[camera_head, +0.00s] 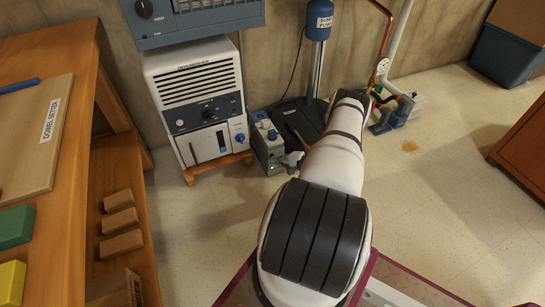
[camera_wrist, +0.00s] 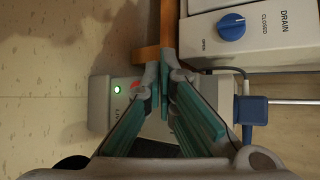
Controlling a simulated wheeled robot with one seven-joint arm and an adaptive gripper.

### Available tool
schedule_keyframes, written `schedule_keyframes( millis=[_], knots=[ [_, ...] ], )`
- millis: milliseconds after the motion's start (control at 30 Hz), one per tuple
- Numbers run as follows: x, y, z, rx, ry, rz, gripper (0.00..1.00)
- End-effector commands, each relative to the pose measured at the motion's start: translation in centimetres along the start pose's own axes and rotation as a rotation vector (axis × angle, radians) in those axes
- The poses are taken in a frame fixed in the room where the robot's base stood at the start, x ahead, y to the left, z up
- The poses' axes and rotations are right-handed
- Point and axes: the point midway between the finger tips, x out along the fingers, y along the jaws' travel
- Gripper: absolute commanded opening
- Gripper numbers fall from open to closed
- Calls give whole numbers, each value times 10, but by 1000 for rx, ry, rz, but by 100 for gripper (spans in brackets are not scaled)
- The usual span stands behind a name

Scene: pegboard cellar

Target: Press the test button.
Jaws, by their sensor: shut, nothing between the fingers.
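A small grey box (camera_head: 266,156) with a lit green lamp stands on the floor to the right of the dehumidifier. In the wrist view the box (camera_wrist: 101,112) shows the green lamp, a partly covered label and a small red patch (camera_wrist: 135,85) beside my fingers. I cannot tell whether that patch is the test button; no readable "test" marking shows. My gripper (camera_wrist: 164,72) is shut and empty, its teal-padded fingers in front of the box and hiding its middle. In the head view my gripper (camera_head: 293,158) is at the box's right side; contact cannot be told.
The white dehumidifier (camera_head: 196,80) has a blue drain knob (camera_wrist: 232,27) close to my fingers. A blue sump pump column (camera_head: 318,50) on a dark base and copper pipes stand behind my arm. A wooden bench (camera_head: 85,110) is at left.

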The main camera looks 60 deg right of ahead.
Motion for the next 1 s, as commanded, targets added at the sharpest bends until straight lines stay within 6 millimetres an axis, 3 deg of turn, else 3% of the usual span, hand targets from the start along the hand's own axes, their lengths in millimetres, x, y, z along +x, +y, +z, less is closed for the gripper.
schedule_keyframes(
  millis=[1000],
  knots=[
    [5, -4, -4, 0, 0, 1, 0]
  ],
)
